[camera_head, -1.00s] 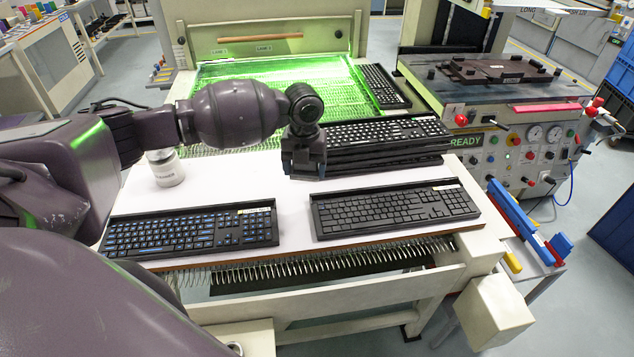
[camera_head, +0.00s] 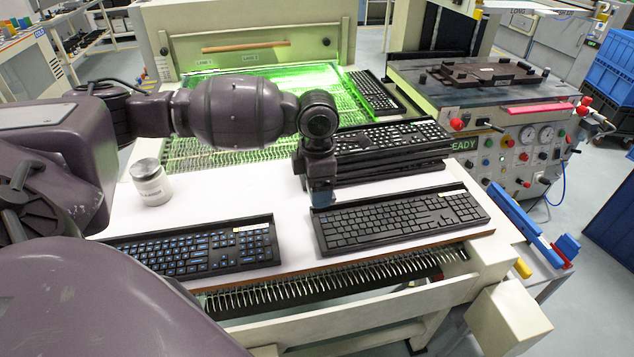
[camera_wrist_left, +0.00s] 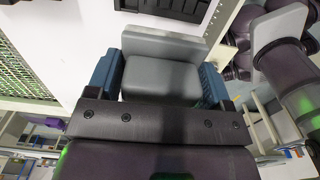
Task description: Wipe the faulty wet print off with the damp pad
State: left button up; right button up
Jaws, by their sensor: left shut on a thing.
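My left gripper (camera_head: 321,197) hangs at the back left edge of the right-hand keyboard (camera_head: 400,220), which is black with dim grey lettering. In the left wrist view its blue fingers are shut on a grey block-like pad (camera_wrist_left: 162,75). The arm hides the pad in the head view; I cannot tell whether it touches anything. A keyboard edge (camera_wrist_left: 168,8) shows beyond the pad. The left-hand keyboard (camera_head: 200,250) has bright blue lettering. I cannot tell from the lettering which print is faulty. My right gripper is not in view.
A white jar with a grey lid (camera_head: 150,183) stands on the white table (camera_head: 250,195). Stacked keyboards (camera_head: 390,150) lie behind my gripper. A green-lit mesh conveyor (camera_head: 215,150) is at the back. A press with knobs and gauges (camera_head: 520,150) stands right.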

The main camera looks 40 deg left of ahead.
pick_arm(q)
jog(key=shift+f+b, duration=0.35)
jog(key=shift+f, duration=0.5)
notch_tip(320, 180, down, 2)
jog(key=shift+f+b, duration=0.25)
jog(key=shift+b, duration=0.25)
jog(key=shift+f, duration=0.4)
jog(key=shift+r, duration=0.1)
